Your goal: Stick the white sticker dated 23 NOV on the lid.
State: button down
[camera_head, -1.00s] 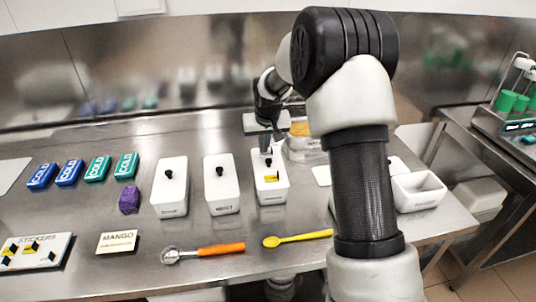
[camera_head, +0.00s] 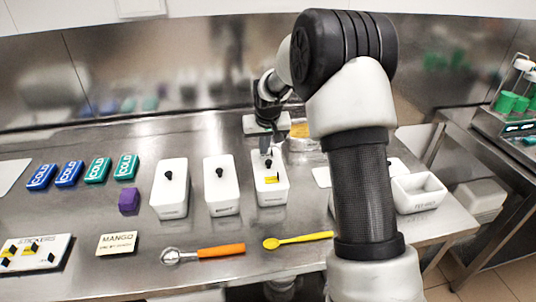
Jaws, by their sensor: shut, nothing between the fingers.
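Three white lidded tubs with black knobs stand in a row on the steel table: a left tub (camera_head: 171,192), a middle tub (camera_head: 221,188) and a right tub (camera_head: 270,190). The right tub's lid bears a small yellow patch and a whitish patch in front of its knob; I cannot read any date. My gripper (camera_head: 266,150) is shut and empty, pointing down just over the back of the right tub's lid. Whether it touches the lid cannot be told. A board marked STICKERS (camera_head: 36,252) lies at the front left with yellow and black pieces on it.
Blue and green COLD packs (camera_head: 97,169) lie at the left, with a purple block (camera_head: 129,200) beside them. A MANGO card (camera_head: 118,243), an orange-handled scoop (camera_head: 205,253) and a yellow spoon (camera_head: 298,239) lie in front. An open white tub (camera_head: 419,190) stands at right.

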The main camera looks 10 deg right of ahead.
notch_tip(320, 180, up, 7)
jog(key=p, duration=0.3)
jog(key=shift+f, duration=0.2)
dwell(0.3)
jog(key=s+r+p, duration=0.3)
jog(key=s+r, duration=1.3)
jog(key=r, duration=0.2)
jog(key=s+d+r+t+p, duration=0.1)
jog(key=s+r+p, duration=0.2)
jog(key=s, duration=2)
jog(key=shift+s+r, duration=0.15)
jog(key=shift+s, duration=0.1)
